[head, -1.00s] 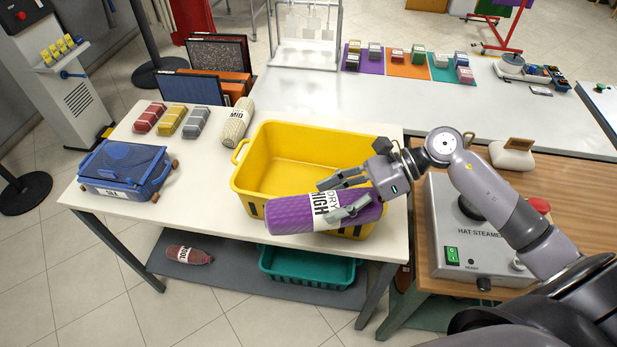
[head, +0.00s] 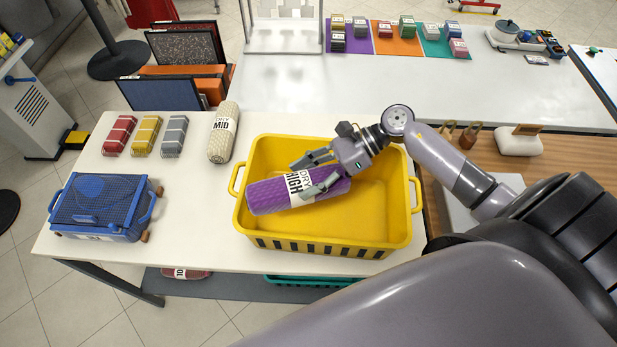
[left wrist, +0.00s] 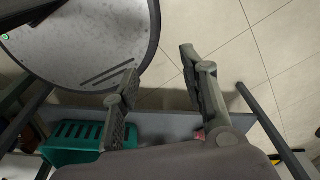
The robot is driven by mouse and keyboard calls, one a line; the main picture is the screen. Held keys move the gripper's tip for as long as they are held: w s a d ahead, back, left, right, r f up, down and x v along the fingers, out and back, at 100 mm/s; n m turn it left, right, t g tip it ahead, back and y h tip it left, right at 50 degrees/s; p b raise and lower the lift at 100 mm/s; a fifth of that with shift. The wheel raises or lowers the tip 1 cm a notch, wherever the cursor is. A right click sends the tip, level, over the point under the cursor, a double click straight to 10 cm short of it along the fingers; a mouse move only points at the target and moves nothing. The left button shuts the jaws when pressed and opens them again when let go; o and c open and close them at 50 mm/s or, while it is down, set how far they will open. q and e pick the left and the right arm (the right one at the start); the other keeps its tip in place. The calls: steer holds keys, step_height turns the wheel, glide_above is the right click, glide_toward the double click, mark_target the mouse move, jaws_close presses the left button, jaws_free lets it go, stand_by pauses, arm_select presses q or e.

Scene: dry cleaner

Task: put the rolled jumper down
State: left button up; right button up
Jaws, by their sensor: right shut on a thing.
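The rest of the crate shows empty. My left gripper (left wrist: 160,75) shows only in the left wrist view; its fingers are apart with nothing between them.
Red, yellow and grey packs (head: 146,136), a cream roll marked "MID" (head: 223,140) and a blue mesh-lidded box (head: 104,204) share the white table (head: 200,230). A teal basket (left wrist: 80,143) is low down. A wooden surface (head: 452,168) adjoins on the right.

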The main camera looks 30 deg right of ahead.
steer(key=f, duration=0.3)
steer(key=f+p, duration=0.1)
steer(key=shift+w+f, duration=0.25)
steer(key=shift+f, duration=0.05)
step_height(320, 180, down, 7)
steer(key=shift+w+r+p, duration=0.15)
steer(key=shift+r+p, duration=0.05)
steer(key=shift+p, duration=0.45)
step_height(320, 180, down, 2)
steer(key=shift+w+f+p, duration=0.1)
steer(key=shift+f+p, duration=0.1)
steer(key=shift+p, duration=0.1)
steer(key=shift+f, duration=0.1)
steer(key=shift+f+b, duration=0.2)
steer(key=shift+b, duration=0.1)
steer(key=o, duration=1.5)
arm_select(q)
steer(key=r, duration=0.1)
steer(key=w+r, duration=0.1)
steer(key=r, duration=0.1)
